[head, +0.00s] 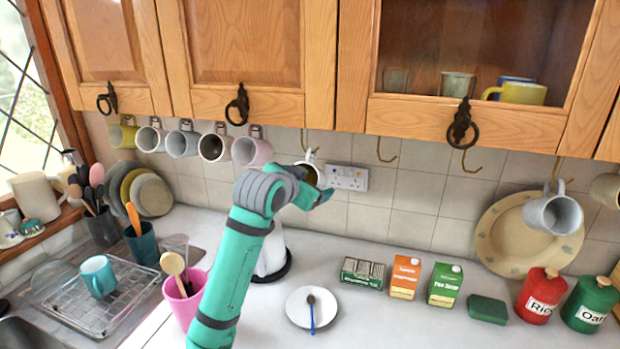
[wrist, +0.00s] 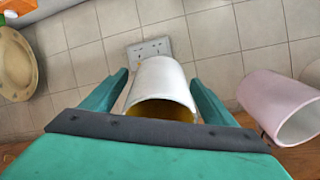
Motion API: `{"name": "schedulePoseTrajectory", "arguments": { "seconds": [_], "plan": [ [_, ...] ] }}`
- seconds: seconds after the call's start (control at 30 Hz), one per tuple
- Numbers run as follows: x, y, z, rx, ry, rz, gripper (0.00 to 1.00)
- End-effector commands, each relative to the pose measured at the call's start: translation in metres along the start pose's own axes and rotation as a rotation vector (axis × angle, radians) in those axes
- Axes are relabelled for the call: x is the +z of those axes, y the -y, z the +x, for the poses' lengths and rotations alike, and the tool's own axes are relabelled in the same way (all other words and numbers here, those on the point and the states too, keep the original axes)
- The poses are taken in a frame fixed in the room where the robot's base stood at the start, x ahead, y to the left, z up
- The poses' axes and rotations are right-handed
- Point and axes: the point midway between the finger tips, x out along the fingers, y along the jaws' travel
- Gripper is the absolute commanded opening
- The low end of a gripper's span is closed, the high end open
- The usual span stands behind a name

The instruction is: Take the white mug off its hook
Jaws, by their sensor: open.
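The white mug (head: 319,174) hangs under the cupboard just left of the wall socket, partly hidden by my gripper (head: 312,192) in the head view. Its handle goes up to a hook. In the wrist view the white mug (wrist: 160,78) lies between the two green fingers, its open mouth and ochre inside facing my palm. My gripper (wrist: 158,82) is open, one finger on each side of the mug, with a visible gap at least on the left. Whether the right finger touches it is hard to tell.
A pink mug (head: 252,151) hangs close to the left, and shows at the right in the wrist view (wrist: 280,108). More mugs hang further left. Empty hooks (head: 387,152) are to the right. Below, the counter holds a white plate (head: 311,309) and several cartons and boxes.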

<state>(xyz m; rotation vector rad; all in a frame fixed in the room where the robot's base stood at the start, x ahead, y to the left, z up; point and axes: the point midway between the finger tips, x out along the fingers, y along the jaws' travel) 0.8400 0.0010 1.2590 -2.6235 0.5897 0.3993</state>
Motion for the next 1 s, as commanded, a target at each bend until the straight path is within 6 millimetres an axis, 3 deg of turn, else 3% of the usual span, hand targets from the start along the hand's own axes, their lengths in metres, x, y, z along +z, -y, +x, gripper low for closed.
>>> {"name": "schedulePoseTrajectory", "arguments": {
  "seconds": [0.07, 0.2, 0.27, 0.3, 0.63, 0.83, 1.0],
  "plan": [
    [0.000, 0.000, 0.000, 0.000, 0.000, 0.000, 0.80],
    [0.000, 0.000, 0.000, 0.000, 0.000, 0.000, 0.46],
    [0.000, 0.000, 0.000, 0.000, 0.000, 0.000, 0.32],
    [-0.001, 0.000, -0.001, 0.000, -0.001, 0.000, 0.29],
    [-0.004, 0.001, -0.002, 0.000, -0.002, 0.001, 0.29],
    [-0.020, 0.007, -0.008, 0.000, -0.003, 0.002, 0.29],
    [-0.030, -0.019, -0.006, 0.004, -0.003, 0.002, 0.29]
  ]
}}
